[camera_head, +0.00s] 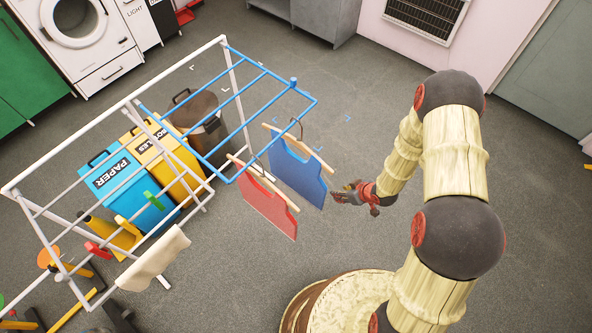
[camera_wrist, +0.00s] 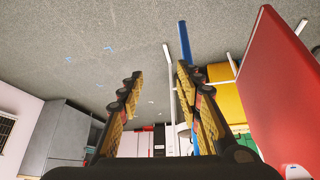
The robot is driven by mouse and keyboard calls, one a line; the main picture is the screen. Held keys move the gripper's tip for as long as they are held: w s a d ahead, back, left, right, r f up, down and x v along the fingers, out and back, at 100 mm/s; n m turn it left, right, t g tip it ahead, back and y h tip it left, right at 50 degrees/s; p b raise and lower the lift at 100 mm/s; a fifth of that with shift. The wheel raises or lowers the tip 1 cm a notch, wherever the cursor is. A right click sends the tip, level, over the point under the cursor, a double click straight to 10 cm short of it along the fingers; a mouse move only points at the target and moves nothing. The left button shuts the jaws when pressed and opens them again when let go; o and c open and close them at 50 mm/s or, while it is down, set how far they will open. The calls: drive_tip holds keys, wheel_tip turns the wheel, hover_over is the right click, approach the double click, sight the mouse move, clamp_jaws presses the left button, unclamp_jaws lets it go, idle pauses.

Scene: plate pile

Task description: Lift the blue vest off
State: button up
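In the head view the blue vest (camera_head: 297,174) hangs from a light wooden hanger (camera_head: 299,149) near the right end of the rack's blue section. A red vest (camera_head: 264,208) hangs on another hanger to its lower left. My gripper (camera_head: 340,196) is just right of the blue vest, apart from it as far as I can tell. In the wrist view its two fingers (camera_wrist: 160,72) stand apart with nothing between them. A large red panel (camera_wrist: 285,95) fills the right of that view, probably the red vest. I cannot clearly make out the blue vest there.
The drying rack (camera_head: 226,60) has white and blue rails. A cloth (camera_head: 153,259) hangs over its lower end. Blue (camera_head: 115,180) and yellow (camera_head: 165,160) bins and a brown bin (camera_head: 203,135) stand behind it. The floor (camera_head: 345,110) beyond the vests is open.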

drive_tip(key=s+a+f+y, duration=0.1)
drive_tip(key=s+a+f, duration=0.1)
drive_tip(key=s+f, duration=0.15)
drive_tip(key=w+a+r+y, duration=0.1)
drive_tip(key=w+a+r, duration=0.1)
drive_tip(key=w+a+r+n+t+y, duration=0.1)
drive_tip(key=w+a+r, duration=0.1)
drive_tip(key=shift+w+a+r+t+y, duration=0.2)
drive_tip(key=shift+a+r+t+y, duration=0.05)
drive_tip(key=shift+a+t+y, duration=0.1)
drive_tip(key=n+t+y, duration=0.1)
drive_tip(key=t+y, duration=0.1)
drive_tip(key=y, duration=0.1)
approach(302, 169)
drive_tip(key=w+a+f, duration=0.1)
drive_tip(key=w+f, duration=0.1)
drive_tip(key=shift+a+f+g, duration=0.25)
drive_tip(key=shift+a+f, duration=0.15)
drive_tip(key=shift+w+a+r, duration=0.1)
drive_tip(key=shift+w+a, duration=0.1)
drive_tip(key=shift+a, duration=0.05)
drive_tip(key=shift+b+x, duration=0.3)
drive_tip(key=shift+x, duration=0.65)
drive_tip(key=shift+w+d+b+x, duration=0.1)
drive_tip(key=shift+b+x, duration=0.35)
drive_tip(key=shift+x, duration=0.9)
drive_tip(key=shift+w+d+b+x, duration=0.15)
drive_tip(key=shift+b+x, duration=0.3)
drive_tip(key=shift+x, duration=0.95)
